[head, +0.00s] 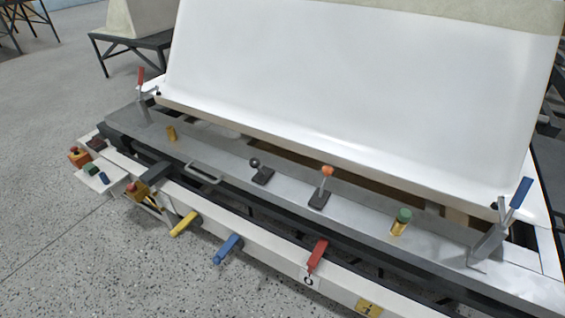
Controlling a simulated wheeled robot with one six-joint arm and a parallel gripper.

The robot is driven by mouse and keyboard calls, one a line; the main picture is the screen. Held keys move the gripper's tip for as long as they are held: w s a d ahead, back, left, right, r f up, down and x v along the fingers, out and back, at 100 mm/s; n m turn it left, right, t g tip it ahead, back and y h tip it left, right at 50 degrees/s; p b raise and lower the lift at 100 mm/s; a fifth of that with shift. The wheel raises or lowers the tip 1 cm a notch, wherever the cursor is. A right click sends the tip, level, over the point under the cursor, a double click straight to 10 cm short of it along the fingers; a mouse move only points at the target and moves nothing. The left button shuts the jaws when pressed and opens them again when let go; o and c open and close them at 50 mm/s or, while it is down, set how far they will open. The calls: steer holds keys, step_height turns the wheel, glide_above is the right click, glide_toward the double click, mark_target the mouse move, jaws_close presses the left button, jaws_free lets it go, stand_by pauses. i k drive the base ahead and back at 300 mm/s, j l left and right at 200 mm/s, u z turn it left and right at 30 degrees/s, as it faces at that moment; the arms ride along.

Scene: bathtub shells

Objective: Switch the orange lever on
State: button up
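The orange lever (327,172) is on the grey panel right of the picture's centre in the head view. It has an orange knob on a short metal stem that rises from a dark base (319,200). The stem leans slightly away and to the right. I cannot tell from this view whether that is its on or off position. My gripper is not in view, and nothing touches the lever.
A black-knobbed lever (255,163) stands left of it, and a green-capped yellow cylinder (401,221) right. Red (317,255), blue (228,248) and yellow (184,223) handles project from the front rail. A large white shell (350,80) rises behind. Floor at front left is clear.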

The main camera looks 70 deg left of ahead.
mark_target(327, 171)
steer(key=u, duration=2.05)
steer(key=i+j+z, duration=0.1)
steer(key=i+j, duration=0.05)
steer(key=j, duration=0.05)
